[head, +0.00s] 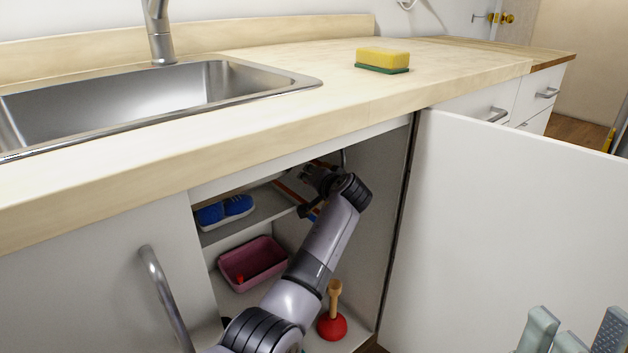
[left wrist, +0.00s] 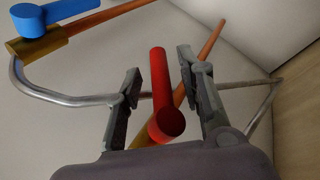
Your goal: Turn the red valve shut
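The red valve (left wrist: 160,85) shows in the left wrist view as a red bar with a round end. It lies at an angle to the copper pipe (left wrist: 209,42) behind it. My left gripper (left wrist: 159,72) is open, with one finger on each side of the red bar and visible gaps between. In the head view my left gripper (head: 318,180) is inside the open cabinet under the counter, where the red valve cannot be made out. My right gripper (head: 577,328) is at the lower right, its fingers apart and empty.
A blue valve (left wrist: 41,20) sits on another pipe at the upper left; a grey hose (left wrist: 60,97) curves nearby. The open door (head: 500,220) stands to the right.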

